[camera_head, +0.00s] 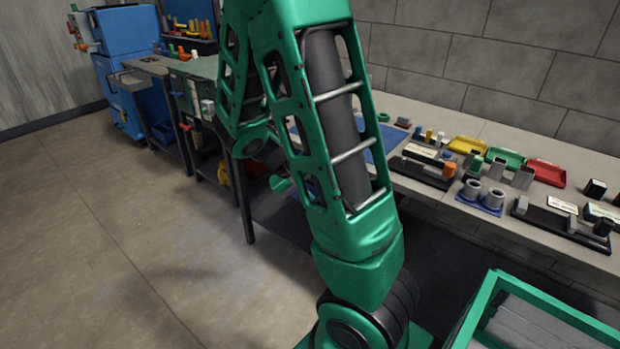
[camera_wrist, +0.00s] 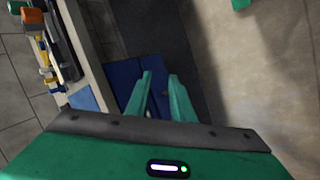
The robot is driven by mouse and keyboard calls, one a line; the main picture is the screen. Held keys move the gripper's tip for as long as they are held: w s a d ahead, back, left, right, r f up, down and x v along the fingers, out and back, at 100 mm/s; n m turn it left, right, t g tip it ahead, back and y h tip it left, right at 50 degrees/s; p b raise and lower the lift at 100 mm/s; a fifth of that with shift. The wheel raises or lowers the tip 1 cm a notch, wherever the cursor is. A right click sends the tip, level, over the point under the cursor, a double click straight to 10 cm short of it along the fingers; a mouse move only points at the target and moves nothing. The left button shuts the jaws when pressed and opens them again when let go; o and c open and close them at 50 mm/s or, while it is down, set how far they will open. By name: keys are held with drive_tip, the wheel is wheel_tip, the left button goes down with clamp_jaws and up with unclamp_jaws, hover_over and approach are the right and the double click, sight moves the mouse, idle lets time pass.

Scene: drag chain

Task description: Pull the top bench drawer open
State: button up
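Blue drawer fronts (camera_wrist: 128,72) show below the bench edge in the wrist view, with a thin line dividing two panels. I cannot tell for sure which panel is the top drawer, and no handle is clear. My gripper (camera_wrist: 161,76) has two green fingers apart, with nothing seen held between them. Its fingertips overlap the blue fronts in the picture; contact cannot be told. In the head view, my green arm hides most of this area, and only a small blue patch (camera_head: 311,187) shows beside it under the bench.
The long grey bench (camera_head: 505,140) along the wall carries coloured trays, grey cups and small fixtures. A workbench (camera_head: 150,65) and a blue cabinet (camera_head: 125,35) stand at the back left. A green-framed box (camera_head: 545,300) is at the lower right. The floor (camera_head: 110,240) at left is clear.

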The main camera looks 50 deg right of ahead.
drive_tip(key=w+d+f+n+t+h, duration=0.1)
drive_tip(key=w+f+n+t+h, duration=0.2)
drive_tip(key=w, duration=0.4)
drive_tip(key=w+d+f+n+t+h, duration=0.1)
drive_tip(key=w+d+f+n+h, duration=0.2)
drive_tip(key=w+h, duration=0.4)
drive_tip(key=shift+n+y, duration=0.5)
drive_tip(key=shift+y, duration=0.1)
drive_tip(key=x, duration=0.9)
drive_tip(key=shift+w+r, duration=0.1)
drive_tip(key=shift+w, duration=0.3)
drive_tip(key=shift+c, duration=0.6)
clamp_jaws()
